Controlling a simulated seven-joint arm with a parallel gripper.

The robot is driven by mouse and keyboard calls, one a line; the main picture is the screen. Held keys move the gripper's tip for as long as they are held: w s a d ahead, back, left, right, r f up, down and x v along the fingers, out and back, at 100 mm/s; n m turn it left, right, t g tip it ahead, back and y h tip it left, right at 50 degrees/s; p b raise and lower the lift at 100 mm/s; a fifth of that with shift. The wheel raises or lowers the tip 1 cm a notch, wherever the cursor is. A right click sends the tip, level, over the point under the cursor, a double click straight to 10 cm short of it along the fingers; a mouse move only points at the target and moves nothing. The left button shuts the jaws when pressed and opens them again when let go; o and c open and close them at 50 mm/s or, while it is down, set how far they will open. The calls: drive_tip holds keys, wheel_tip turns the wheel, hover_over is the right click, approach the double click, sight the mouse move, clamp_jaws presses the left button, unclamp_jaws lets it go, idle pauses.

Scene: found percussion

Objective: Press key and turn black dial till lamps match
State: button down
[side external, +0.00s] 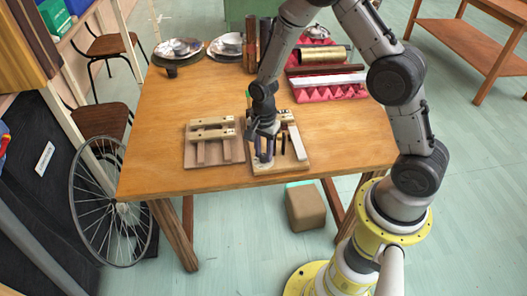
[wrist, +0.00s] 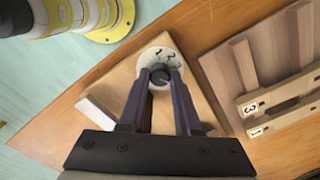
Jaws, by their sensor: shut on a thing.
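The black dial (wrist: 160,74) sits on a white disc (wrist: 170,52) marked with numerals, on a pale wooden board (wrist: 125,72). In the wrist view, my gripper (wrist: 160,82) has its two fingers closed on either side of the dial. In the side view, my gripper (side external: 265,150) is low over the board (side external: 285,165), and it hides the dial there. A pale bar that looks like the key (side external: 297,143) lies along the right of the board. Its end also shows in the wrist view (wrist: 97,112), apart from my gripper. I cannot make out the lamps' state.
A second wooden board (side external: 222,158) with raised strips and number labels lies just left. The table's front left (side external: 150,160) is clear.

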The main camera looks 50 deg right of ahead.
drive_tip(key=n, duration=1.1)
drive_tip(key=shift+n, duration=0.4)
drive_tip(key=n, duration=0.6)
drive_tip(key=shift+w, duration=0.1)
drive_tip(key=n, duration=0.5)
drive_tip(key=shift+r+n, duration=0.1)
drive_tip(key=shift+n, duration=0.4)
drive_tip(key=c, duration=0.6)
unclamp_jaws()
